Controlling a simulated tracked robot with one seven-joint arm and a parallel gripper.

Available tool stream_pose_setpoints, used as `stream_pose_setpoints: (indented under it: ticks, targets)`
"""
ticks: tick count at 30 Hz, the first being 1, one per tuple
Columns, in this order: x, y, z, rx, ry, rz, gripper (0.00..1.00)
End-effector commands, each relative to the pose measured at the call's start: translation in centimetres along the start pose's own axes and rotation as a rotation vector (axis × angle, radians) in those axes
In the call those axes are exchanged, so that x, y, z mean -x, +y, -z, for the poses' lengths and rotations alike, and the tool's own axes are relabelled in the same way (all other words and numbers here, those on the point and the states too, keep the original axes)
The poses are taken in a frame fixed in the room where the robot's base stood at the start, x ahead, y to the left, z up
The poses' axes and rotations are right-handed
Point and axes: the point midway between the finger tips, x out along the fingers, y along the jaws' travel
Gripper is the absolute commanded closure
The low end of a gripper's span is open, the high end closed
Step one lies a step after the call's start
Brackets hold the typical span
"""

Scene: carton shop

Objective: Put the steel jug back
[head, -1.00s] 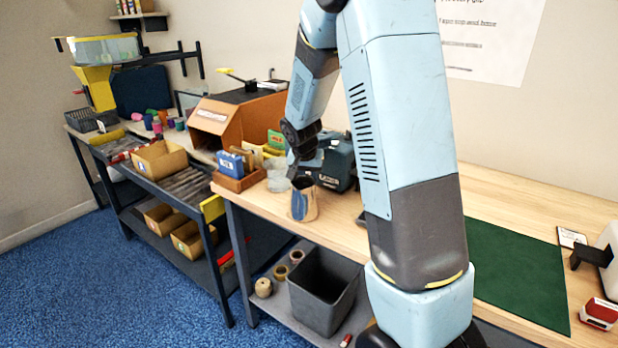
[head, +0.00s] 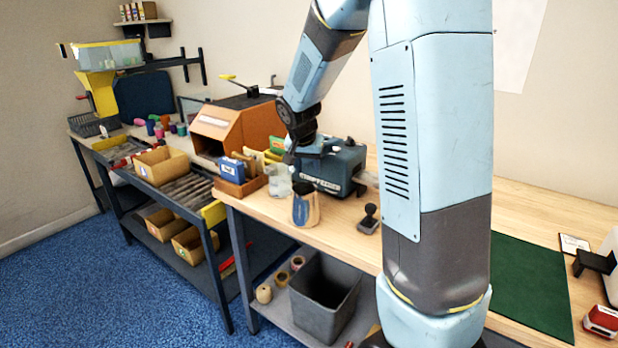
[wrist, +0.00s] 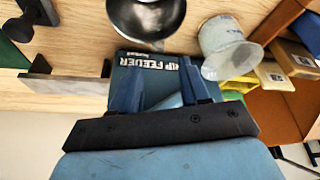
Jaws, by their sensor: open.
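The steel jug (head: 305,206) stands upright on the wooden bench near its front edge. In the wrist view its shiny bowl (wrist: 147,20) is cut by the top edge of the picture. My gripper (head: 303,156) is open and empty, a little above and behind the jug, in front of the teal feeder machine. In the wrist view the two blue fingers of my gripper (wrist: 162,88) are apart, with the feeder's lettered surface beyond them and the jug clear of them. The jug's handle is not clearly visible.
A clear beaker (head: 279,181) stands left of the jug. The teal feeder (head: 338,170) is behind it and a black stamp (head: 368,219) to its right. A green mat (head: 530,285) lies clear at right.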

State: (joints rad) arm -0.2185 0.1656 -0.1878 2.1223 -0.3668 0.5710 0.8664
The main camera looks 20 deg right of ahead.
Motion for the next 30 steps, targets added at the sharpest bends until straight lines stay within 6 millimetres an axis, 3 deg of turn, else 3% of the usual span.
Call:
stream_pose_setpoints:
  ticks: [6,11,17,30]
  targets:
    - [3.2,-0.1,0.0,0.000,0.001,0.002,0.54]
    - [4.3,0.0,0.0,0.000,0.000,0.001,0.54]
    - [6.7,1.4,-0.9,0.023,-0.001,0.023,0.54]
    - [16.3,8.2,-7.9,0.195,0.013,0.135,0.54]
